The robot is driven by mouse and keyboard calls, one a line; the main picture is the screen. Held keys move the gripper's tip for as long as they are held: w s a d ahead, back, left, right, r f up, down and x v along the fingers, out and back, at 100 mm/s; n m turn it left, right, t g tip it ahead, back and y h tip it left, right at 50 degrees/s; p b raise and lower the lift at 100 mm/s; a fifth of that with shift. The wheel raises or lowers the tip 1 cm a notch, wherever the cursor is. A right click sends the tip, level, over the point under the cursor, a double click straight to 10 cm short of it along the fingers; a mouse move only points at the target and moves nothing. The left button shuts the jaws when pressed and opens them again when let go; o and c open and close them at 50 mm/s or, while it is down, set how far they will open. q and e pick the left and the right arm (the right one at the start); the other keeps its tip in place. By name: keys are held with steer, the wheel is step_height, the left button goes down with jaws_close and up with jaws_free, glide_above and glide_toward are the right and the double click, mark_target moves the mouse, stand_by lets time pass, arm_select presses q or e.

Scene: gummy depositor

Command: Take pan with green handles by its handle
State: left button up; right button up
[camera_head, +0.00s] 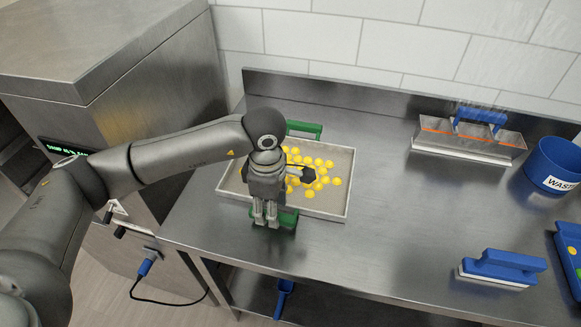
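The pan (335,196) is a shallow metal tray with several yellow round gummies (322,170) in it. It has a green far handle (304,128) and a green near handle (288,220). It lies on the steel counter. My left gripper (266,220) points down at the pan's near edge, its two fingers in front of the near handle and covering part of it. A narrow gap shows between the fingers. I cannot tell whether they grip the handle. My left wrist hides the pan's left-middle part. My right gripper is not in view.
A blue waste bin (553,166) stands at the right, with a blue-handled tool (503,266) in front. A steel cabinet (165,85) stands left. The counter right of the pan is clear.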

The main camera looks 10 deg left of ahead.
arm_select(q)
steer(key=shift+s+d+f+p, duration=0.1)
steer(key=shift+f+p, duration=0.15)
steer(key=shift+f, duration=0.7)
steer(key=shift+s+d+f+p, duration=0.1)
steer(key=shift+f+p, duration=0.1)
steer(key=shift+f, duration=0.7)
steer(key=shift+a, duration=0.1)
jaws_close()
steer(key=shift+r, duration=0.1)
